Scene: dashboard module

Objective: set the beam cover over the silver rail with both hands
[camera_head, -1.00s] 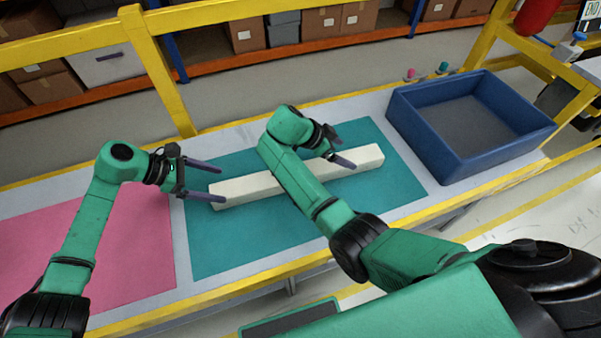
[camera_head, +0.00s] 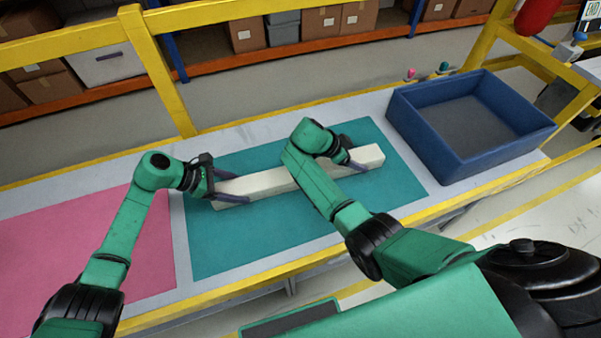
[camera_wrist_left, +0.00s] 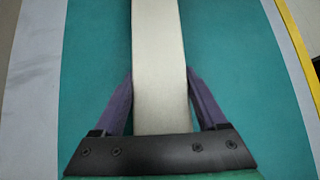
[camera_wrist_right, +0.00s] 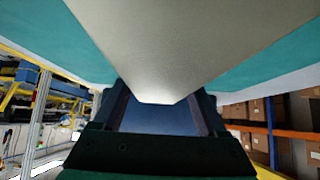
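A long off-white bar (camera_head: 265,183), apparently the beam cover, lies across the teal mat. I cannot make out a separate silver rail. My left gripper (camera_head: 227,186) is at the bar's left end. In the left wrist view its fingers (camera_wrist_left: 160,90) stand on either side of the bar (camera_wrist_left: 160,60), very close to its sides, and look open around it. My right gripper (camera_head: 352,160) is at the right part of the bar, its fingers partly hidden by its own arm. In the right wrist view its fingers (camera_wrist_right: 163,112) are spread, with the bar (camera_wrist_right: 175,45) large above and between them.
The teal mat (camera_head: 235,245) has free room in front of the bar. A pink mat (camera_head: 140,270) lies left. An empty blue bin (camera_head: 440,150) stands right of the teal mat. A yellow rail (camera_head: 230,15) runs behind the table.

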